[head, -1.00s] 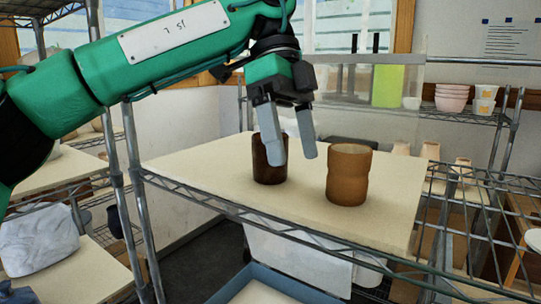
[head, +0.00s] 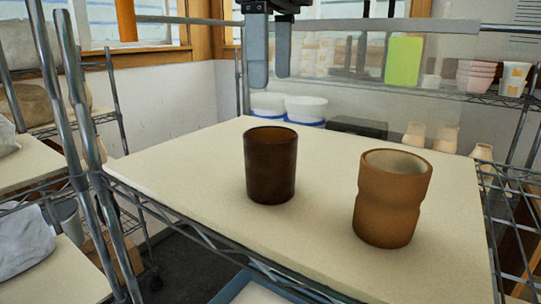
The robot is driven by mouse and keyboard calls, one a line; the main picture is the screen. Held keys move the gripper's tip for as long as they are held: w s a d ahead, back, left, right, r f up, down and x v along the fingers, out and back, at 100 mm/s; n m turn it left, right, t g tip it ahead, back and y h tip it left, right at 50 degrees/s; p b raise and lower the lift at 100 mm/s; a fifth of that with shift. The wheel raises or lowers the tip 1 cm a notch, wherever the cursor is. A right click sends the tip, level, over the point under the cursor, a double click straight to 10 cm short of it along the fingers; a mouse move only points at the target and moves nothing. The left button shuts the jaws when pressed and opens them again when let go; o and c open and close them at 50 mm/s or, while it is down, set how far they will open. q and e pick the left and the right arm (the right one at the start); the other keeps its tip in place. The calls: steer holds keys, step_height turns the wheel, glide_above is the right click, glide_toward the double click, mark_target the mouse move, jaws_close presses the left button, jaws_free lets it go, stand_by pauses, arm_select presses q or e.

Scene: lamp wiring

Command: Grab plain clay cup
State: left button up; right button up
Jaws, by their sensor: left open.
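Two cups stand upright and apart on a pale board (head: 190,170). The left cup (head: 270,165) is dark brown, smooth and straight-sided. The right cup (head: 392,198) is lighter orange-brown clay with a pinched waist and a pale inside. I cannot tell for certain which is the plain clay cup. My left gripper (head: 269,80) is at the top of the head view, fingers pointing down. It is open and empty, above and behind the dark cup, touching neither cup. My right gripper is not in view.
The board lies on a wire shelf with metal posts (head: 75,120) at the left. Behind it are white tubs (head: 303,108), a lime-green item (head: 403,60) and stacked pink bowls (head: 476,77). Small pale vases (head: 445,137) stand at the back right. The board's left part is clear.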

arm_select(q)
steer(key=p, duration=0.2)
glide_above(271, 162)
steer(key=w, duration=0.2)
step_height(271, 162, down, 5)
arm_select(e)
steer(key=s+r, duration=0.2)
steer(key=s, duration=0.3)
arm_select(q)
steer(key=shift+w+f, duration=0.75)
steer(key=shift+f, duration=0.35)
steer(key=shift+s+f+p, duration=0.2)
steer(key=shift+f+p, duration=0.3)
step_height(271, 162, down, 4)
steer(key=p, duration=0.3)
steer(key=shift+a+r, duration=0.1)
steer(key=shift+w+f, duration=0.1)
steer(key=shift+f, duration=0.4)
steer(key=shift+c, duration=1.1)
steer(key=c, duration=1)
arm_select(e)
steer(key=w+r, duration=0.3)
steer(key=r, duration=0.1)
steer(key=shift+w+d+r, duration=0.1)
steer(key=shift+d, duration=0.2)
